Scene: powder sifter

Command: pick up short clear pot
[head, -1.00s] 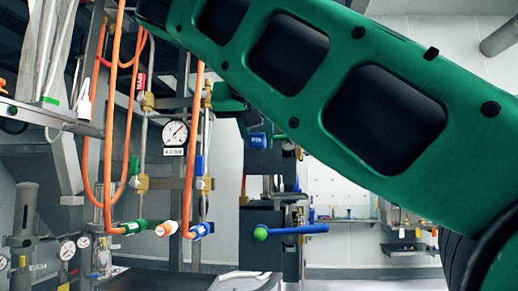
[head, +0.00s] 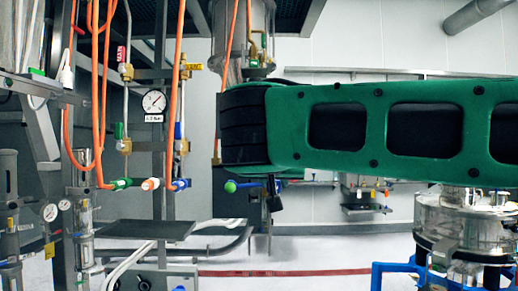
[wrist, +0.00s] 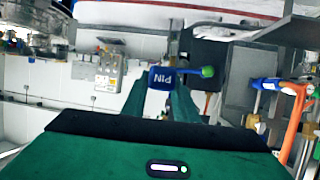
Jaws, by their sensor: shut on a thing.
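In the wrist view my gripper (wrist: 161,92) shows its two green fingers closed on a blue piece lettered PIN (wrist: 164,78). A blue lever with a green ball end (wrist: 208,72) shows just right of it; I cannot tell whether the two touch. I cannot make out a short clear pot in either view.
Hoses and a pressure gauge (head: 154,101) are at left, above a dark flat shelf (head: 145,231). A steel sifter vessel (head: 470,225) in a blue frame (head: 390,268) stands at right. The white floor (head: 330,255) between is largely clear.

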